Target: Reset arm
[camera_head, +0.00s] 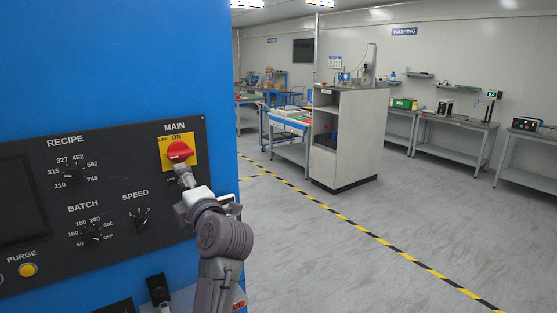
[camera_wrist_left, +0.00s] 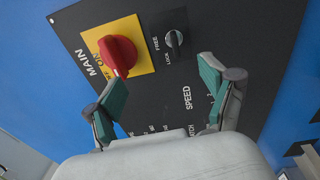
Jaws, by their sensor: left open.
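My left arm reaches up in front of the blue machine's black control panel (camera_head: 100,215) in the head view. My left gripper (camera_head: 182,178) is just below the red MAIN knob (camera_head: 179,152), which sits on a yellow plate. In the left wrist view my left gripper (camera_wrist_left: 165,105) is open, with its two teal-padded fingers spread and nothing between them. The red MAIN knob (camera_wrist_left: 118,55) lies beyond the fingertips, and the gripper looks apart from it. A small dark FREE/LOCK knob (camera_wrist_left: 173,40) is beside the yellow plate. My right gripper is not in view.
The panel also carries the RECIPE knob (camera_head: 73,175), BATCH knob (camera_head: 96,236), SPEED knob (camera_head: 141,216) and yellow PURGE button (camera_head: 28,270). To the right, a grey cabinet (camera_head: 350,140) and benches (camera_head: 455,140) stand beyond open floor with a striped yellow-black line (camera_head: 385,245).

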